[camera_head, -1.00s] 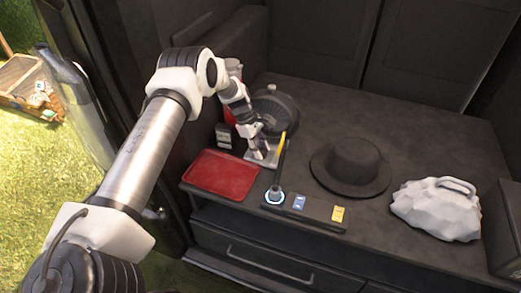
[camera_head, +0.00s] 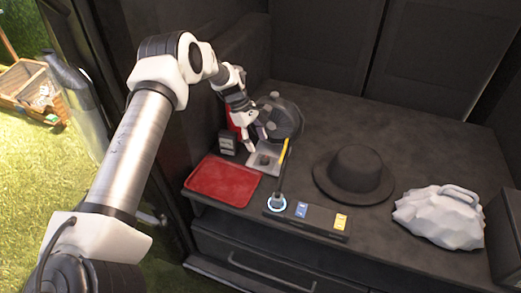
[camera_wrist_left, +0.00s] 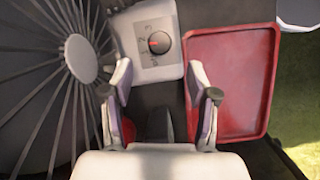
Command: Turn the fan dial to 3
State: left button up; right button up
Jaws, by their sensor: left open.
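The dark round fan (camera_head: 284,118) stands at the back left of the counter. Its pale base (camera_head: 266,160) carries a dark dial. In the left wrist view the dial (camera_wrist_left: 160,43) is round and dark with a red mark on its left part. The fan's grille (camera_wrist_left: 40,85) fills the left of that view. My left gripper (camera_head: 255,142) is beside the fan, above its base. In the wrist view its fingers (camera_wrist_left: 160,84) are apart and empty, with the dial beyond and between them. My right gripper does not show.
A red tray (camera_head: 222,181) lies left of the base. A small black box (camera_head: 227,143) stands behind it.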

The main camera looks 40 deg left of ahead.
aim_at(265, 158)
pick_arm(q)
jog(key=shift+a+r, duration=0.1)
jog(key=shift+r, duration=0.1)
jog(key=shift+f, duration=0.1)
